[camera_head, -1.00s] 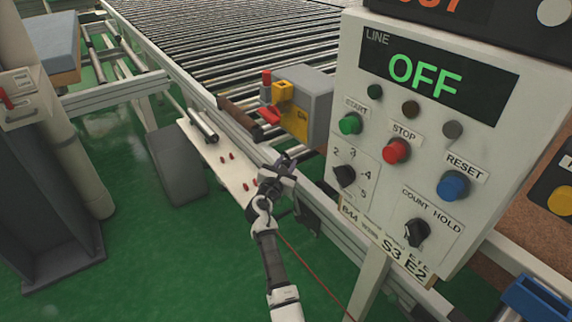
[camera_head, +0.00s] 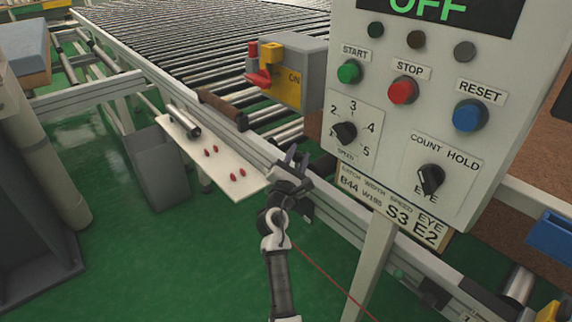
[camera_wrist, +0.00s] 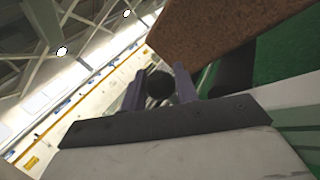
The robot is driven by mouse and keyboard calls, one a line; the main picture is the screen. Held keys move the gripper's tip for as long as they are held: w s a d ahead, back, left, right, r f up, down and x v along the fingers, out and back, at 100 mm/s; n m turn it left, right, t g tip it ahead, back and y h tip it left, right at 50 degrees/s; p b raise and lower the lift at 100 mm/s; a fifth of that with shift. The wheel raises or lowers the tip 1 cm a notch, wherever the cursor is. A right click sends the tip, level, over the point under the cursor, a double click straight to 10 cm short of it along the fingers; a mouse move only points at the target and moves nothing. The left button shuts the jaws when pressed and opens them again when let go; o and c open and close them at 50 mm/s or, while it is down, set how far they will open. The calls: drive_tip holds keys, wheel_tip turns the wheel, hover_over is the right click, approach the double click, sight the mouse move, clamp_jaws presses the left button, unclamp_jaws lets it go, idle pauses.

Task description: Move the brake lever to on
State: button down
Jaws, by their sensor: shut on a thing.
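My gripper (camera_head: 294,160) is at the near side rail of the roller conveyor, left of the control panel. In the wrist view its two fingers (camera_wrist: 160,88) stand on either side of a dark round knob (camera_wrist: 159,82), and they are shut on it. What the knob is fixed to is hidden, so I cannot tell whether it belongs to the brake lever. A red lever (camera_head: 257,79) shows on a grey box with a yellow plate (camera_head: 279,88) marked ON, behind my gripper and apart from it. I see no label naming a brake.
The control panel (camera_head: 385,130) with buttons and knobs stands close on the right; its display reads OFF. A white shelf (camera_head: 225,180) with several red pieces lies left of my gripper. A brown roll (camera_head: 222,109) lies on the rail.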

drive_tip(key=s+d+f+m+h+b, duration=0.2)
drive_tip(key=s+d+m+h+b, duration=0.1)
drive_tip(key=b, duration=0.6)
drive_tip(key=shift+s+d+m, duration=0.55)
drive_tip(key=shift+s+m, duration=0.75)
drive_tip(key=shift+s, duration=0.05)
drive_tip(key=shift+d+f, duration=0.1)
drive_tip(key=c, duration=1.1)
unclamp_jaws()
drive_tip(key=shift+s, duration=0.1)
drive_tip(key=shift+s+f+b, duration=0.1)
drive_tip(key=shift+b, duration=0.3)
